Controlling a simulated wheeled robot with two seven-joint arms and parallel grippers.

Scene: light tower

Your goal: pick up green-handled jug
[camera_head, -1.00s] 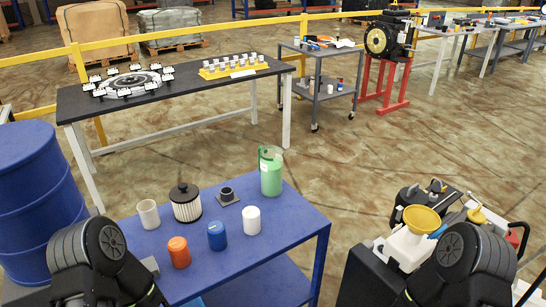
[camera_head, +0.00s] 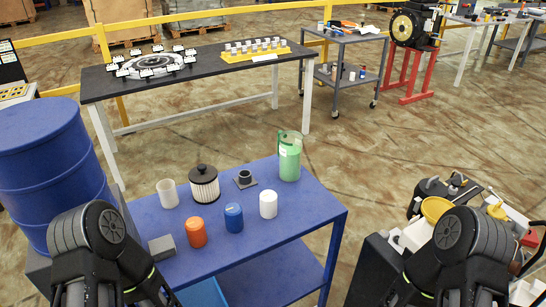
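The green-handled jug (camera_head: 289,157) stands upright at the back right of the blue table (camera_head: 300,215). Its body is translucent green, its green handle is on its left side, and a white label shows on it. My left arm is at the lower left and my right arm at the lower right, both well apart from the jug. The fingers of both grippers are out of the picture or hidden behind the arm links.
On the blue table are a white cup (camera_head: 167,193), a black-lidded filter (camera_head: 204,183), a black ring (camera_head: 244,178), orange (camera_head: 196,232), blue (camera_head: 233,217) and white (camera_head: 268,204) canisters and a grey block (camera_head: 162,247). A blue barrel (camera_head: 50,170) stands left.

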